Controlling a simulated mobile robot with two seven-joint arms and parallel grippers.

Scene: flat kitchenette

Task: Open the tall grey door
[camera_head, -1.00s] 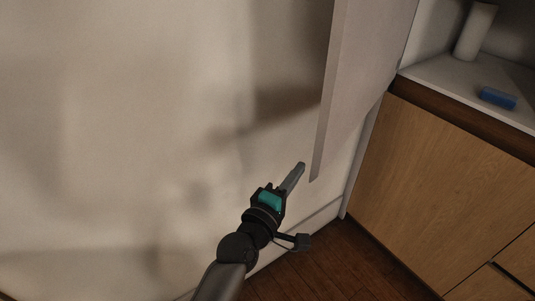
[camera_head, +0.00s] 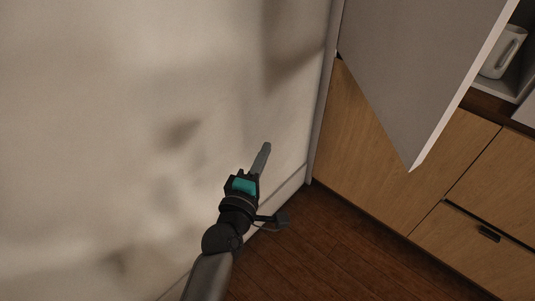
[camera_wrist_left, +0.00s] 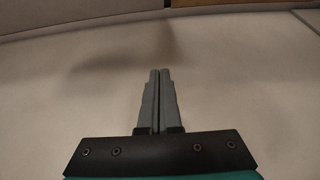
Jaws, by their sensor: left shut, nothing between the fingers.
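The tall grey door (camera_head: 410,75) stands swung open at the upper right of the head view, its lower free corner out in front of the wooden cabinets. Its upper part is outside the picture. My left gripper (camera_head: 265,147) is shut and empty, left of the door and apart from it, in front of the pale wall. In the left wrist view its two fingers (camera_wrist_left: 158,75) lie together with nothing between them. My right gripper is not in view.
Wooden cabinets (camera_head: 370,140) stand beyond the door, with a dark drawer handle (camera_head: 489,234) at the lower right. A white mug (camera_head: 502,52) shows behind the door's edge. The pale wall (camera_head: 120,120) fills the left. The dark wooden floor (camera_head: 330,245) is clear.

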